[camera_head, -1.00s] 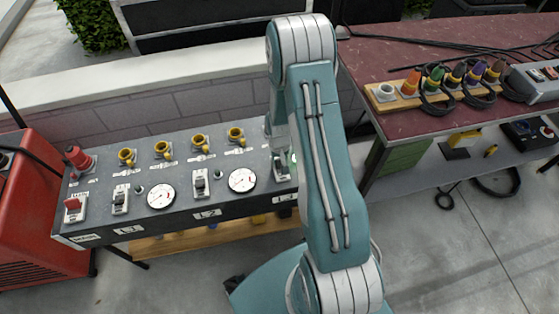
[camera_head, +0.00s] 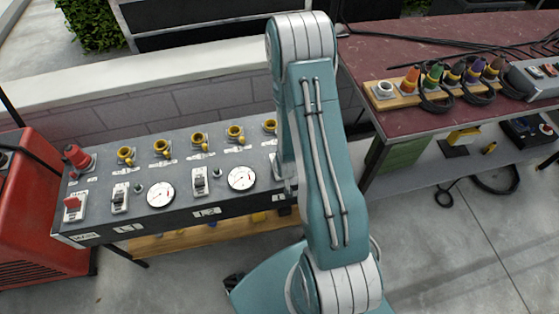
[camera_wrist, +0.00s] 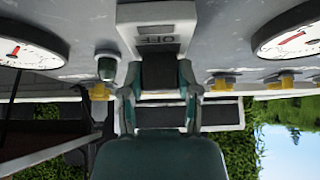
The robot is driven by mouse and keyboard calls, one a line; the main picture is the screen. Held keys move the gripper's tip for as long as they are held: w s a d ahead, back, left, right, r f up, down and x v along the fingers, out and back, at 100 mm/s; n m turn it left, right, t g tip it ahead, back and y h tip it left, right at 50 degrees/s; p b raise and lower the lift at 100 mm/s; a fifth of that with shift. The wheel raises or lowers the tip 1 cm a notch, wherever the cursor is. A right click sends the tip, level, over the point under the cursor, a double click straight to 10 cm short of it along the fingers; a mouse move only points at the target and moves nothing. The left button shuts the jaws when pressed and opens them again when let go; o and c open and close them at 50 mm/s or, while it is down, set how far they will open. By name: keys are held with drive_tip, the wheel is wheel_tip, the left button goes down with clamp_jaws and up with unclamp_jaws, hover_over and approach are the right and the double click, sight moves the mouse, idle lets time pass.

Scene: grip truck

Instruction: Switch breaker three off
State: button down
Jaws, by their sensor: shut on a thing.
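In the wrist view, my gripper (camera_wrist: 158,88) has its two teal fingers closed on either side of the dark switch lever (camera_wrist: 159,72) of a breaker. The breaker's pale plate (camera_wrist: 158,14) is marked OFF, and the lettering appears upside down. In the head view, my arm hides the gripper and most of this breaker at the right end of the grey panel (camera_head: 225,160). Two other breakers, a left one (camera_head: 119,198) and a middle one (camera_head: 200,182), are in plain view, along with a red-handled switch (camera_head: 72,208) at the far left.
Round white gauges (camera_head: 160,195) sit between the breakers, and yellow sockets (camera_head: 199,139) line the panel's back. A red machine (camera_head: 35,215) stands at the left. A dark red table (camera_head: 440,110) with coloured plugs and cables stands to the right.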

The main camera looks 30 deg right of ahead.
drive_tip(key=shift+s+a+f+t+h, duration=0.2)
drive_tip(key=shift+s+t+h, duration=0.15)
drive_tip(key=shift+t, duration=0.6)
drive_tip(key=shift+s+a+f+t+h, duration=0.15)
drive_tip(key=shift+s+t+h, duration=0.2)
drive_tip(key=shift+t, duration=0.6)
drive_tip(key=shift+s+d, duration=0.1)
drive_tip(key=shift+c, duration=1.6)
unclamp_jaws()
drive_tip(key=shift+r, duration=0.15)
drive_tip(key=shift+w, duration=0.25)
